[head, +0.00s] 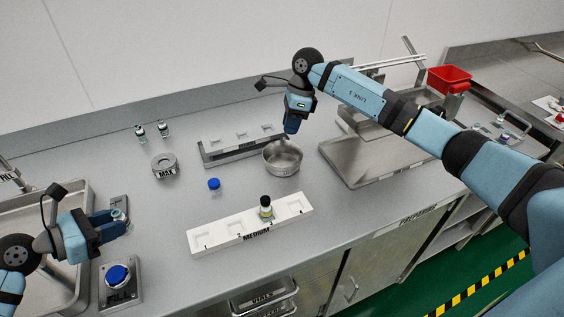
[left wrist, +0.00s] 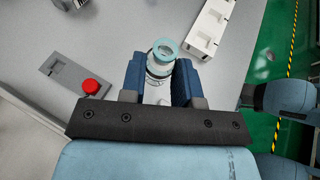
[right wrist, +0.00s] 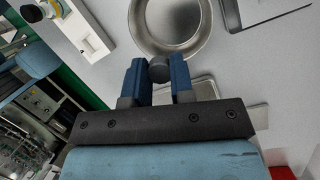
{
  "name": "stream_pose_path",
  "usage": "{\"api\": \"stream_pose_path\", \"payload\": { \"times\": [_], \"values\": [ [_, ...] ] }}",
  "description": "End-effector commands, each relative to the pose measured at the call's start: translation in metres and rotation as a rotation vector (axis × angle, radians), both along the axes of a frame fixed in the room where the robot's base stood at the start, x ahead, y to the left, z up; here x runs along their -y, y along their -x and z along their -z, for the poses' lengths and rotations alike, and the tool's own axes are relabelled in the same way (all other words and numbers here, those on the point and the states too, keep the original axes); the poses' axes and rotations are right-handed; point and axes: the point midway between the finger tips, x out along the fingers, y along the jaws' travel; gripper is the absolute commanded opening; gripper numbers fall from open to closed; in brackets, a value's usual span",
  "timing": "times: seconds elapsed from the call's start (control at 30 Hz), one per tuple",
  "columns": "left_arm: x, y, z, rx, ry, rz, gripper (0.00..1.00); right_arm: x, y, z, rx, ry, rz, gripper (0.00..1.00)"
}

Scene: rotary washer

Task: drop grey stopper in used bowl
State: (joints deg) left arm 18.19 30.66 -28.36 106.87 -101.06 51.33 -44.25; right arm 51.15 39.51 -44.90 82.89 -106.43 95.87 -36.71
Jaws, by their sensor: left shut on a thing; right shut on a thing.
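The grey stopper (right wrist: 159,68) shows as a small dark grey round piece between the fingertips of my right gripper (right wrist: 160,75). In the head view my right gripper (head: 291,129) points down above the back rim of the metal bowl (head: 283,168), and the stopper cannot be made out there. The bowl also shows in the right wrist view (right wrist: 170,47), beyond the fingertips; it looks empty. My left gripper (head: 118,224) is shut on a clear vial with a teal rim (left wrist: 164,52), held at the far left near a metal sink.
A white rack (head: 225,229) marked MEDIUM holds a dark-capped vial (head: 265,206). A blue cap (head: 214,184) lies behind it. A grey rack (head: 217,157) stands left of the bowl, and a metal tray (head: 365,167) lies right of it. A blue button (head: 118,275) sits front left.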

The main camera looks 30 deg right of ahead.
Motion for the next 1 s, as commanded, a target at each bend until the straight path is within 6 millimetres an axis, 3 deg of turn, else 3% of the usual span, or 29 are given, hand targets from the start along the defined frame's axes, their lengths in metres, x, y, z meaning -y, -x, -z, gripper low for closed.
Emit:
{"api": "stream_pose_path", "payload": {
  "times": [0.2,0.5,0.53,0.63,1.0],
  "values": [
    [0.000,0.000,0.012,0.000,0.000,0.000,0.00,-0.001,0.000,0.024,-0.001,-0.001,0.000,0.00],
    [0.000,0.000,0.012,0.000,0.000,0.000,0.00,-0.001,0.000,0.026,0.000,-0.001,0.000,0.00],
    [0.000,0.000,0.012,0.000,0.000,0.000,0.00,-0.001,0.000,0.026,0.000,-0.001,0.000,0.27],
    [0.000,0.000,0.012,0.000,0.000,0.000,0.00,-0.001,0.000,0.026,0.000,-0.001,0.000,0.50],
    [0.000,0.000,0.013,0.000,0.000,0.000,0.00,0.001,-0.001,0.021,0.001,-0.001,0.000,0.52]
  ]
}}
